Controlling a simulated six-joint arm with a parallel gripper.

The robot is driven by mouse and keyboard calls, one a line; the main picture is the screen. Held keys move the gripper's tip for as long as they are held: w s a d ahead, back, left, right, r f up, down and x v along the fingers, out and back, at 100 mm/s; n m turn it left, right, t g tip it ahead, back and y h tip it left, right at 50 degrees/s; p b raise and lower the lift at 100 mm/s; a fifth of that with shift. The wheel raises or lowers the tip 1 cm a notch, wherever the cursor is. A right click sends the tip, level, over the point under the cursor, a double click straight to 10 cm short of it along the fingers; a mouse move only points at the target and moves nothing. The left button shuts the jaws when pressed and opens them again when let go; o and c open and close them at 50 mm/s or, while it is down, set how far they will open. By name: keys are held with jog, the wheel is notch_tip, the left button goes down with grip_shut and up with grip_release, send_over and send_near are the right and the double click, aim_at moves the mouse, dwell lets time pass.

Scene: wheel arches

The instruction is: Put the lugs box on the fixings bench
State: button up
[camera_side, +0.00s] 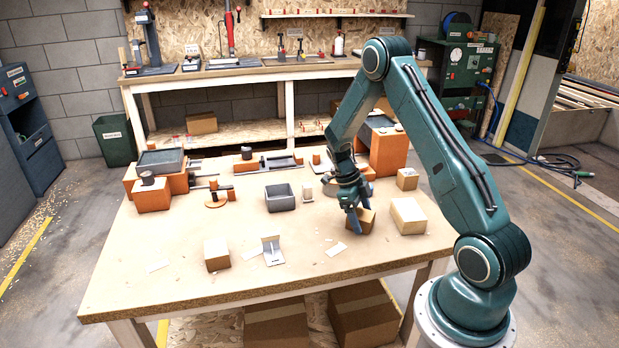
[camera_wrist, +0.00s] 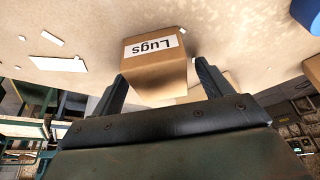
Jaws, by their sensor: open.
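The lugs box (camera_wrist: 155,75) is a small brown carton with a white label reading "Lugs", upside down in the wrist view. In the side view it (camera_side: 364,224) stands on the near wooden table (camera_side: 200,292). My gripper (camera_side: 360,212) is open and low over the box, with its fingers on either side of it. In the wrist view my gripper (camera_wrist: 160,72) shows a finger at each side of the box. Contact cannot be told. No label names the fixings bench; a long workbench (camera_side: 220,73) stands along the back wall.
A pale box (camera_side: 408,216) and a small carton (camera_side: 407,179) stand to the right of my gripper. A grey bin (camera_side: 280,198), a metal bracket (camera_side: 272,251) and another carton (camera_side: 216,255) are to its left. The table's front left is mostly clear.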

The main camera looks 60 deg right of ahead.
aim_at(361, 214)
jog(key=shift+c, duration=0.2)
jog(key=c, duration=1.2)
jog(key=shift+r, duration=0.1)
notch_tip(361, 214, up, 20)
jog(key=shift+f, duration=0.1)
dwell(0.5)
